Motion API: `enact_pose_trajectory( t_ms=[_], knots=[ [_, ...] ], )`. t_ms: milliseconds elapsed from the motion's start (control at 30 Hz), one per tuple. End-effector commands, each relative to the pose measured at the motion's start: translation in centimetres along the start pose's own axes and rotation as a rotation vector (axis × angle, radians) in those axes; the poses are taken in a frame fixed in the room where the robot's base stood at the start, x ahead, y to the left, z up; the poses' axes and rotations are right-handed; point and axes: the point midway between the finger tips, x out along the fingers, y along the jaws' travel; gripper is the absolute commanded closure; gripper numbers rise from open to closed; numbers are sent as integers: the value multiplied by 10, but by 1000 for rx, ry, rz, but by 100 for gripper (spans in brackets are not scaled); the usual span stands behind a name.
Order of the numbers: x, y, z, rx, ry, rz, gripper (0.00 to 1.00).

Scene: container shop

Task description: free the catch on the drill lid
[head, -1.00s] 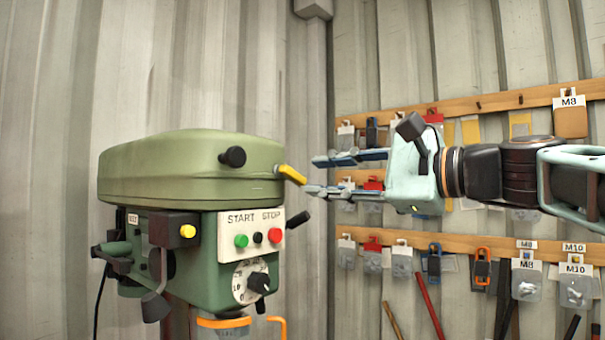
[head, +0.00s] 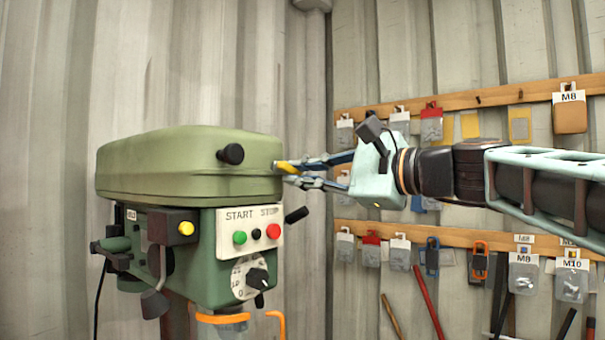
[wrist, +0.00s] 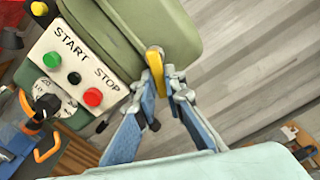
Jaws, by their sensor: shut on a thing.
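The drill's green lid (head: 165,165) sits flat on the drill head at the left of the head view. Its yellow catch lever (head: 286,167) is on the lid's right side. It also shows in the wrist view (wrist: 155,66) against the lid's edge (wrist: 180,30). My gripper (head: 292,172) reaches in from the right, and its two fingers are closed around the catch. In the wrist view my fingertips (wrist: 162,84) lie one on each side of the yellow lever. The fingers hide part of the lever.
Below the lid is a panel with a green start button (head: 240,238), a red stop button (head: 273,231) and a dial (head: 250,277). A black knob (head: 231,154) sticks out of the lid. Wooden rails (head: 450,242) with hanging packets line the wall behind my arm.

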Motion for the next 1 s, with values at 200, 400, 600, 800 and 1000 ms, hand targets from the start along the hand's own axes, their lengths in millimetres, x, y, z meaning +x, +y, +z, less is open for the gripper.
enact_pose_trajectory(
  t_ms=[200, 400, 600, 800, 1000],
  knots=[
    [0, 1, -1, -38, 1, 0, 100],
    [-1, -3, -1, -199, 2, -1, 100],
    [0, -5, 1, -243, -1, 1, 100],
    [0, -6, 1, -243, -1, 1, 88],
    [0, -6, 1, -241, -1, 1, 72]
  ],
)
